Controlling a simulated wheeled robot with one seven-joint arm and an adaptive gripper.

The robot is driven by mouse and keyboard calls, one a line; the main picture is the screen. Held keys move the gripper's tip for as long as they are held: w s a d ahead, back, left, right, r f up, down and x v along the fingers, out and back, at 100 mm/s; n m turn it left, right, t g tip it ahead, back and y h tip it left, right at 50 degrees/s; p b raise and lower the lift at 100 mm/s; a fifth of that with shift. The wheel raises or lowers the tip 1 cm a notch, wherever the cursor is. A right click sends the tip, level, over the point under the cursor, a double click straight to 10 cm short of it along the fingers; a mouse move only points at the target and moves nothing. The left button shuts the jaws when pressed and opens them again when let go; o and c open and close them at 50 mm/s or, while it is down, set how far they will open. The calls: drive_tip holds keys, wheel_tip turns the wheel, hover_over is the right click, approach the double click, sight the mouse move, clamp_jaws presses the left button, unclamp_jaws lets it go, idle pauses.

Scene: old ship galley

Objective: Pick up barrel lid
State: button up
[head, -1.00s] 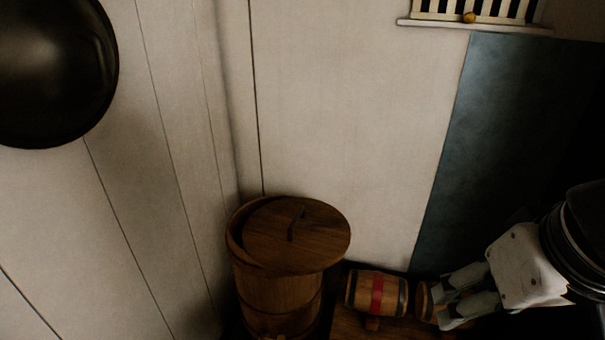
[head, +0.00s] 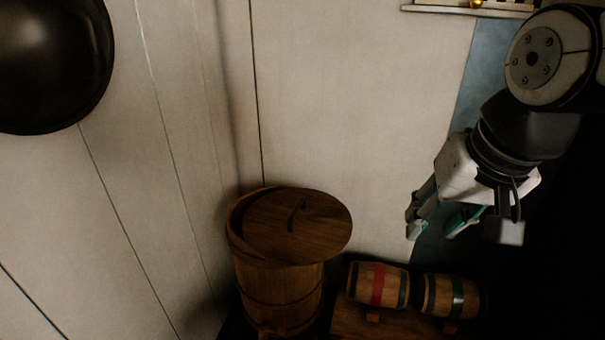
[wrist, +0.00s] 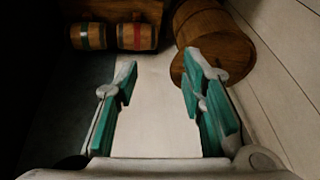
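The barrel lid (head: 306,228) is a round brown wooden disc with a dark handle (head: 297,214) on top. It sits off-centre on the upright wooden barrel (head: 282,292), leaving a gap at the left rim. My gripper (head: 432,234) hangs in the air to the right of the lid, fingers downward, and does not touch it. In the wrist view my gripper (wrist: 160,80) has its two teal-padded fingers wide apart with nothing between them. The lid (wrist: 219,58) shows there beyond the right finger, which covers part of it.
Two small kegs, one with a red band (head: 377,284) and one with a green band (head: 452,296), lie on a wooden stand right of the barrel. A dark round pan (head: 50,62) hangs at upper left. Pale plank walls stand close behind and left of the barrel.

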drive_tip(key=w+a+f, duration=0.2)
drive_tip(key=w+a, duration=0.1)
drive_tip(key=w, duration=0.5)
drive_tip(key=m+t+h+b, duration=0.1)
drive_tip(key=m+t+b, duration=0.1)
drive_tip(key=m+b, duration=0.15)
approach(297, 207)
drive_tip(key=shift+n, duration=0.25)
drive_tip(key=x, duration=0.1)
drive_tip(key=b+x, duration=0.1)
drive_tip(key=x, duration=0.3)
drive_tip(key=shift+s+a+f+b, duration=0.15)
drive_tip(key=shift+a+b, duration=0.15)
drive_tip(key=shift+b, duration=0.1)
drive_tip(key=shift+d+x, duration=0.15)
drive_tip(key=shift+x, duration=1.3)
drive_tip(key=shift+d+x, duration=0.15)
drive_tip(key=shift+x, duration=1.35)
clamp_jaws()
drive_tip(key=shift+h, duration=0.3)
